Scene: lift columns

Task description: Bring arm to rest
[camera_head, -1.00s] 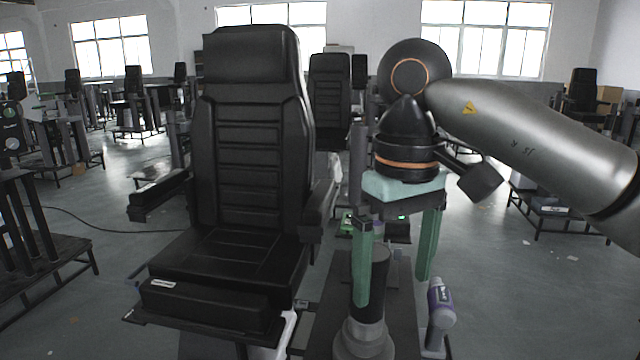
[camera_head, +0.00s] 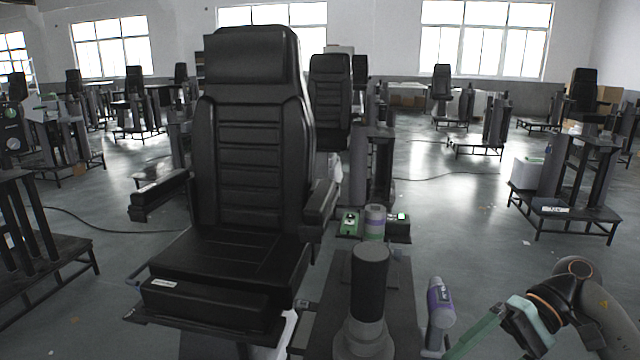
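My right arm (camera_head: 600,312) comes in at the lower right corner, folded low. Its gripper (camera_head: 474,340) has green fingers and points down and left, beside the purple and grey handheld tool. Only one finger shows clearly and the tips run near the bottom edge, so its opening cannot be judged. I see nothing held in it. My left arm and gripper are out of view.
A black seat (camera_head: 248,150) stands left of centre. A dark cylinder (camera_head: 369,280) stands upright on a stand before me, with the purple and grey tool (camera_head: 440,305) at its right. A green-lit box (camera_head: 398,228) sits behind.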

